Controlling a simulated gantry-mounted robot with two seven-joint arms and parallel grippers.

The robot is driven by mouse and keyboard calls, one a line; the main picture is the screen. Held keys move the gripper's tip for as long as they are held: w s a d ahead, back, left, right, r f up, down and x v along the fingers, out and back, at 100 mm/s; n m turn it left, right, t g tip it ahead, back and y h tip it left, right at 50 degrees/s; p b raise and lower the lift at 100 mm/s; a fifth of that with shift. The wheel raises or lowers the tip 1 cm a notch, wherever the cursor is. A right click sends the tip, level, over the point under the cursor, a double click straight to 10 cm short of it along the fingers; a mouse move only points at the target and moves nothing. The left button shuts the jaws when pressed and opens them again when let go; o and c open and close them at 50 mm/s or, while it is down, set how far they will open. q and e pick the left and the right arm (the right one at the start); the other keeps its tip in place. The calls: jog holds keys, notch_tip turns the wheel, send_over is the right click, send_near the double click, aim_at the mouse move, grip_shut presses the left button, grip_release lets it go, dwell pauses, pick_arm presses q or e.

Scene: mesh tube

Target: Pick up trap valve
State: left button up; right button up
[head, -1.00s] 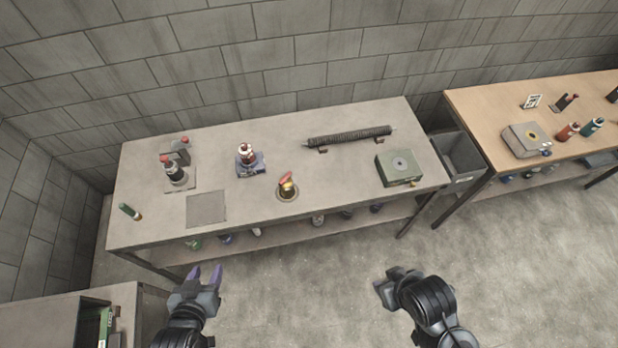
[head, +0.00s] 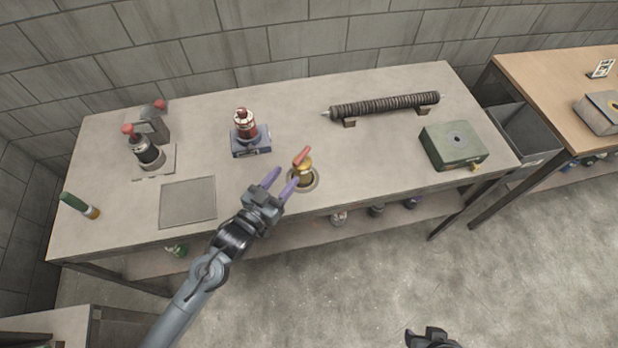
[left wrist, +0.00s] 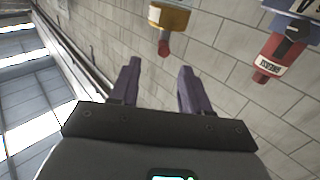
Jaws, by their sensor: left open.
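The trap valve, a brass body with a red handle (head: 303,168), stands in a round holder (head: 312,185) near the front edge of the grey bench. In the left wrist view the brass valve body (left wrist: 172,18) and its red handle show at the top, beyond the fingertips. My left gripper (head: 280,182) is open and empty, with purple fingers just left of the valve and apart from it. Its fingers also show in the left wrist view (left wrist: 160,70). My right gripper (head: 428,338) is only partly visible at the bottom edge; its jaws cannot be made out.
A red-topped device on a blue-grey base (head: 250,148) stands behind and left of the valve. A ribbed tube (head: 385,105) lies on supports at the back. A green box (head: 453,145) is at the right. A flat square plate (head: 188,202) lies at the left.

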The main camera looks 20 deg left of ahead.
aim_at(295, 166)
pick_arm(q)
jog(key=x, duration=0.2)
jog(key=b+x, duration=0.1)
jog(key=x, duration=0.1)
jog(key=f+x, duration=0.1)
jog(key=x, duration=0.1)
jog(key=shift+b, duration=0.35)
jog(key=shift+w, duration=0.5)
jog(key=b+x, duration=0.1)
jog(key=x, duration=0.3)
jog(key=shift+w+a+r, duration=0.1)
jog(key=shift+w+r, duration=0.05)
jog(key=shift+r, duration=0.05)
pick_arm(e)
notch_tip(295, 166, down, 4)
jog(key=shift+d+r, duration=0.1)
pick_arm(q)
jog(key=shift+c, duration=0.3)
grip_shut()
pick_arm(e)
jog(key=shift+d, duration=0.1)
